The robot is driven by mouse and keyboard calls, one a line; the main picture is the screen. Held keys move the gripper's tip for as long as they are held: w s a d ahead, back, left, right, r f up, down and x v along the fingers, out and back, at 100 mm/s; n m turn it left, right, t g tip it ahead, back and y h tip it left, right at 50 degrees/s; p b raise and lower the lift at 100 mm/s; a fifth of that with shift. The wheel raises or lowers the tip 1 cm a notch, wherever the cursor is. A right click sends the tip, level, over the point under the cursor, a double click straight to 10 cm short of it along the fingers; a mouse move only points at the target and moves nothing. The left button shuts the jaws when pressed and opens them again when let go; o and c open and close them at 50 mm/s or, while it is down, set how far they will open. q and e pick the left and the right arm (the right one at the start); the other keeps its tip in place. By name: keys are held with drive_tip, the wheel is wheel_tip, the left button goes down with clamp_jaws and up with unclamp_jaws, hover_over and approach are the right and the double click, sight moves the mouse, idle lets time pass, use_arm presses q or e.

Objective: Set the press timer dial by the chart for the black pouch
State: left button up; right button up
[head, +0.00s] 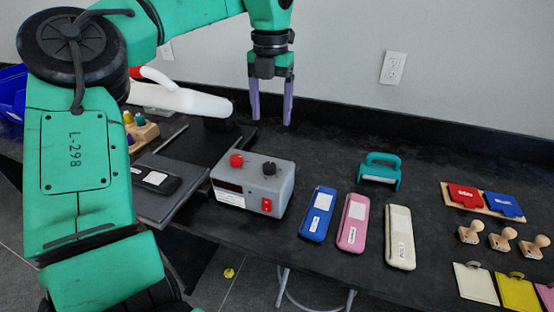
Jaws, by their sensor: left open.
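A grey control box (252,187) stands at the front edge of the table. Its sloped top carries a red knob (236,160) and a black knob (269,168). A dark display and a red switch (266,205) are on its front. I cannot tell which knob is the timer dial or read its setting. A black pouch (157,180) with a white label lies on the dark plate (152,206) left of the box. No chart is readable. My left gripper (271,120) is open and empty, fingers down, behind and above the box. My right gripper is out of view.
Blue (318,214), pink (353,223) and cream (400,237) pouches lie right of the box. A teal handled tool (380,172) is behind them. Stamps, ink pads and tags fill the far right. A white press arm (190,100) is at the left.

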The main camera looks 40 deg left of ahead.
use_arm(q)
hover_over(269, 165)
drive_tip(key=f, duration=0.5)
drive_tip(key=shift+s+f, duration=0.3)
drive_tip(key=f, duration=0.7)
drive_tip(key=shift+w+f, duration=0.15)
drive_tip(key=shift+w, duration=0.25)
drive_tip(key=shift+s+f, duration=0.15)
drive_tip(key=shift+f, duration=0.05)
clamp_jaws()
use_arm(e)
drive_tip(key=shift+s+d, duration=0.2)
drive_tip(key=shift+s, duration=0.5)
